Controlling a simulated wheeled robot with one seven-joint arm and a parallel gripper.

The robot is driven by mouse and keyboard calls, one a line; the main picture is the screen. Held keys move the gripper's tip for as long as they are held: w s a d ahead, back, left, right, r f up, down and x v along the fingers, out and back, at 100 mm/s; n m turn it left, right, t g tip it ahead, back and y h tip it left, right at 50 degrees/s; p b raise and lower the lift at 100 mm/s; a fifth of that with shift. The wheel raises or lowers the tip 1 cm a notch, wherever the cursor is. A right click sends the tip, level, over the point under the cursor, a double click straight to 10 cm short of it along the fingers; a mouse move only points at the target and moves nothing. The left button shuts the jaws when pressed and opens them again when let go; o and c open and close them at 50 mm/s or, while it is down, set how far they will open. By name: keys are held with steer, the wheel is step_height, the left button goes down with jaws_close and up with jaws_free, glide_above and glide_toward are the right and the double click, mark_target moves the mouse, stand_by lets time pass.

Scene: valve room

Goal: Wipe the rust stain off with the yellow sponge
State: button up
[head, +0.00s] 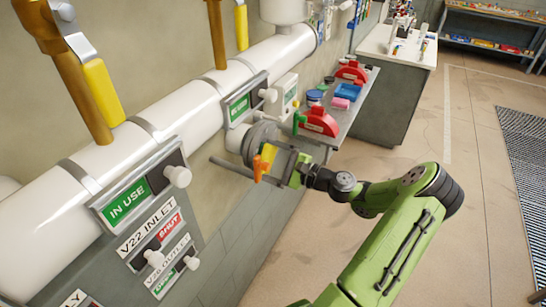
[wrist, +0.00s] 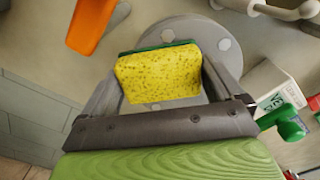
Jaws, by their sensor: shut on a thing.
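My gripper (head: 281,164) is shut on the yellow sponge (wrist: 158,75), which has dark speckles and a green layer along its far edge. In the wrist view the sponge sits between the two grey fingers, in front of a round grey flange (wrist: 226,45) with pale bolt heads. I cannot tell whether the sponge touches the flange. In the head view the sponge (head: 270,153) shows as a small yellow patch beside the pipe wall. I cannot make out the rust stain in either view; the sponge and fingers hide part of the flange.
An orange handle (head: 262,163) is close by my gripper. A large white pipe (head: 190,100) runs along the wall, with sliding signs such as IN USE (head: 127,203). A narrow shelf (head: 352,112) beyond my gripper bears red, blue and pink items. The floor (head: 400,190) at right is mostly clear.

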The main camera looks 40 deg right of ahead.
steer(key=shift+w+r, duration=0.1)
steer(key=shift+r, duration=0.25)
steer(key=shift+w+d+p, duration=0.7)
steer(key=shift+w+d, duration=0.55)
steer(key=shift+d, duration=2.45)
steer(key=shift+s+a+f+p, duration=0.1)
steer(key=shift+s+a+p, duration=0.3)
steer(key=shift+a, duration=0.85)
steer(key=shift+s+a+r+p, duration=0.1)
steer(key=shift+s+a+p, duration=0.3)
steer(key=shift+a, duration=0.85)
steer(key=shift+s+a+f+p, duration=0.1)
steer(key=shift+s+a+p, duration=0.3)
steer(key=shift+a, duration=0.85)
steer(key=shift+s, duration=0.1)
steer(key=shift+v, duration=2.95)
steer(key=shift+d, duration=0.1)
steer(key=p+v, duration=0.1)
steer(key=v, duration=0.2)
